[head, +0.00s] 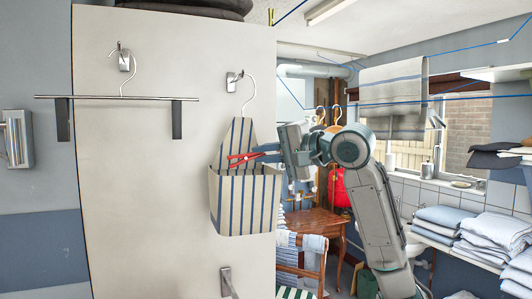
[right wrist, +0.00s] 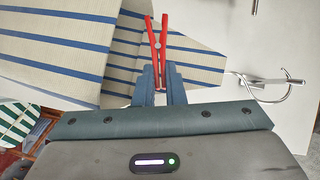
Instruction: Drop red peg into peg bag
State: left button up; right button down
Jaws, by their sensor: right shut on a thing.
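The peg bag (head: 245,203) is cream with blue stripes and hangs by a hook from the white panel. It also shows in the right wrist view (right wrist: 60,48). The red peg (head: 243,157) is at the bag's opening, in front of its raised back panel. My right gripper (head: 264,153) comes in from the right and is shut on the peg. In the right wrist view the red peg (right wrist: 157,45) sticks out from between the fingertips (right wrist: 160,78). I cannot tell whether the peg touches the bag. My left gripper is not in view.
A hanger bar with two clips (head: 118,98) hangs on the white panel (head: 140,200) left of the bag. A small hook (head: 226,278) sticks out below the bag. A wooden table (head: 318,222) and folded laundry (head: 490,235) stand to the right.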

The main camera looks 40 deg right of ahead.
jog(key=c, duration=0.9)
grip_release()
jog(key=shift+c, duration=0.2)
jog(key=shift+s, duration=0.1)
